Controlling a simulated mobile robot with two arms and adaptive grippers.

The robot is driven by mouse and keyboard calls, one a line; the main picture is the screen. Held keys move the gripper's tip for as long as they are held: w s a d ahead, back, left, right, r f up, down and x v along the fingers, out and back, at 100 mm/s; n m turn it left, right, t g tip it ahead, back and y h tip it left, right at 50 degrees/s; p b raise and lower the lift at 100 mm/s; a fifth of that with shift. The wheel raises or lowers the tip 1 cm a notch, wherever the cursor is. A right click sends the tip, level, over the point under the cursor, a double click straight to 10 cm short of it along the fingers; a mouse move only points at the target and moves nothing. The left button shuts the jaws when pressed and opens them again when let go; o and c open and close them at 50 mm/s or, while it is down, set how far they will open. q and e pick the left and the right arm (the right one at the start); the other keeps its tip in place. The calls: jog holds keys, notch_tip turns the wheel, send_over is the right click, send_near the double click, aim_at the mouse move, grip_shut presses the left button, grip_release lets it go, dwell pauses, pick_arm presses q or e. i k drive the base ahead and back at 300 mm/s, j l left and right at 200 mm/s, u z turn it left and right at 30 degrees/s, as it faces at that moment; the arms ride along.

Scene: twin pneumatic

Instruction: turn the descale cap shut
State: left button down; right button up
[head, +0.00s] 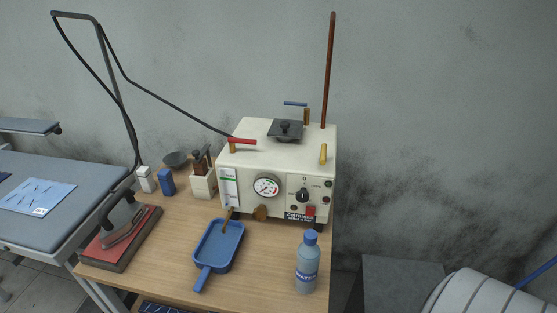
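A cream steam boiler (283,157) stands at the back right of the wooden table. A round brown cap (260,213) sits low on its front, below the pressure gauge (266,187); it looks like the descale cap, but no label on it is readable. I cannot tell how far it is turned. A dark square lid with a knob (285,130) is on top of the boiler. A small brass spout (228,214) is at the front left, above a blue scoop-shaped tray (217,247). Neither of my grippers shows in the head view.
A water bottle (307,262) stands near the table's front right edge. An iron (123,228) rests on a red pad at left. Small containers and a wooden block (202,184) stand behind. A tall brown rod (329,70) rises behind the boiler. An ironing board (75,180) is at far left.

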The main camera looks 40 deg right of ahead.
aim_at(259, 214)
jog(key=i+j, duration=0.2)
jog(key=j, duration=0.15)
jog(key=i+j, duration=0.15)
jog(key=j, duration=0.15)
jog(key=i+j, duration=0.2)
jog(key=j, duration=0.15)
jog(key=i+j+z, duration=0.1)
jog(key=z, duration=0.35)
jog(key=j+z, duration=0.6)
jog(key=z, duration=0.6)
jog(key=i+j, duration=0.05)
